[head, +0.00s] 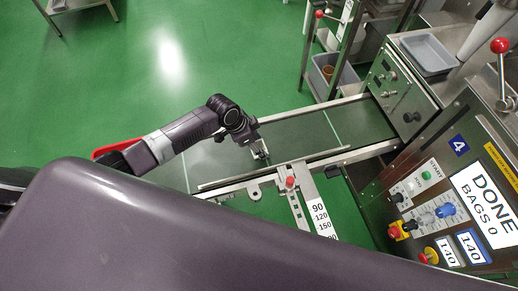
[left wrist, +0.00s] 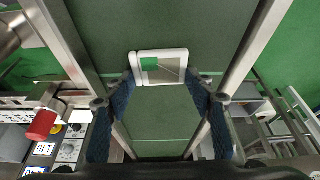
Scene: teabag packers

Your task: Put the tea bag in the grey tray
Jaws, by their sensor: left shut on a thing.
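The tea bag (left wrist: 162,84) is a pale-rimmed packet with a green patch, seen in the left wrist view between the blue fingertips. My left gripper (left wrist: 164,82) is shut on it, over the dark green conveyor belt (left wrist: 160,130). In the head view my left gripper (head: 261,154) is low over the belt near its front rail; the tea bag is too small there to make out. A shallow grey tray (head: 428,52) rests empty on top of the steel machine at the upper right. My right gripper is not in view.
A grey bin (head: 322,84) with a brown item inside stands on a low shelf beyond the belt. The control panel (head: 440,205) with knobs and a DONE display is at right. A red-knobbed lever (head: 500,47) rises near the tray. A red object (head: 118,147) shows behind my arm.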

